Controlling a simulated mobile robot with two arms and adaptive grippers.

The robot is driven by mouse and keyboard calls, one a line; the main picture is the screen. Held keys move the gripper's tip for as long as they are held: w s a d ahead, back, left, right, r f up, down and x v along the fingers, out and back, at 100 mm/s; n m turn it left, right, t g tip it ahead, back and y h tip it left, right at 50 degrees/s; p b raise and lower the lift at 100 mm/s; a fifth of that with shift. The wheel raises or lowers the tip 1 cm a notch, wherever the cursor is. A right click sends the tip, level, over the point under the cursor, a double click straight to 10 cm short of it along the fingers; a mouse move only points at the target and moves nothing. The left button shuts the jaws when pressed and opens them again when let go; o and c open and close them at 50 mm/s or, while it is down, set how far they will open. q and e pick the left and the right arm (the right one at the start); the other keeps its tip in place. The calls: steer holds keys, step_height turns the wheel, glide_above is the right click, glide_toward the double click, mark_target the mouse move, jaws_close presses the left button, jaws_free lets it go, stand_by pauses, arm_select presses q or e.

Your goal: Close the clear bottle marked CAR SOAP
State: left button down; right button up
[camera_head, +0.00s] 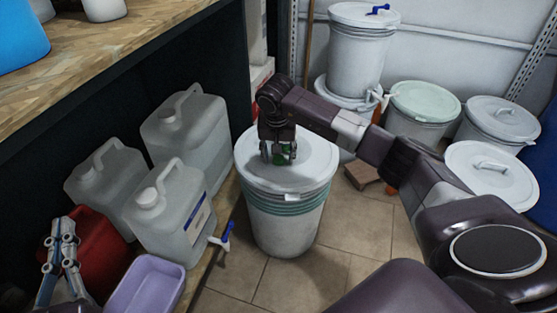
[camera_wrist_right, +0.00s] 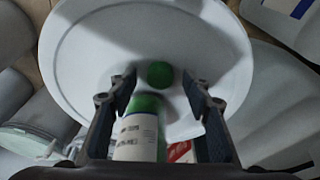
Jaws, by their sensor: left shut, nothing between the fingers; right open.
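My right gripper (camera_head: 278,158) points down over the pale lid of a drum (camera_head: 315,160), fingers open. In the right wrist view a round green piece, apparently a cap (camera_wrist_right: 160,74), shows in the gap between the fingertips (camera_wrist_right: 158,82), with space on both sides. Below it in that view is a bottle with green contents and a white label (camera_wrist_right: 138,140); the print is too small to read and its near end is cut off by my gripper. In the head view only some green (camera_head: 283,158) shows between the fingers. My left gripper (camera_head: 62,235) is shut and empty at lower left.
Several translucent jugs (camera_head: 178,215) stand left of the drum, with a red container (camera_head: 98,250) and a lilac tub (camera_head: 148,285) in front. A blue-handled tap (camera_head: 222,238) sits at the ledge edge. More lidded drums (camera_head: 424,103) stand behind right. Tiled floor (camera_head: 300,280) is open in front.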

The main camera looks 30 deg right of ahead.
mark_target(278, 159)
steer(key=shift+c, duration=0.5)
steer(key=c, duration=0.6)
steer(key=shift+c, duration=0.4)
arm_select(q)
steer(key=shift+f, duration=0.1)
arm_select(e)
steer(key=shift+r, duration=0.15)
